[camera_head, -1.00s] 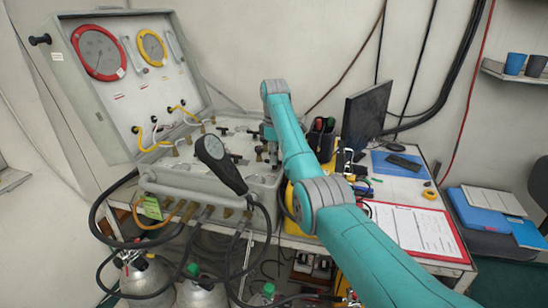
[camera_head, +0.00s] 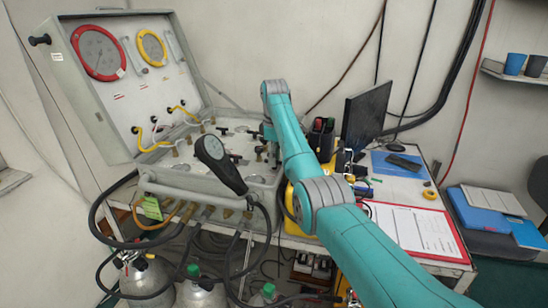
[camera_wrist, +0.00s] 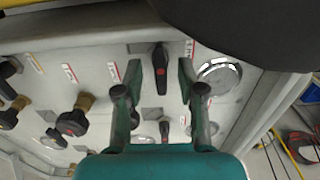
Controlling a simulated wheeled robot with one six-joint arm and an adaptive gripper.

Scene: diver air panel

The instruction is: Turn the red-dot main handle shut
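In the wrist view a black lever handle with a red dot (camera_wrist: 160,66) stands on the light grey panel (camera_wrist: 100,50). My gripper (camera_wrist: 160,76) is open, with one finger on each side of this handle and a visible gap to each. The handle points roughly along the fingers in the picture. A second, smaller dark handle with a red mark (camera_wrist: 164,130) shows lower, between the finger bases. In the head view my gripper is at the right side of the panel (camera_head: 180,178), largely hidden by my arm, and I cannot make out the handle there.
Black round knobs (camera_wrist: 72,123) sit left of my gripper. A round silver-rimmed fitting (camera_wrist: 219,76) is close to the right finger. A dark rounded object (camera_wrist: 235,25) covers the wrist view's top right. A black handheld gauge (camera_head: 220,165) stands at the panel's front.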

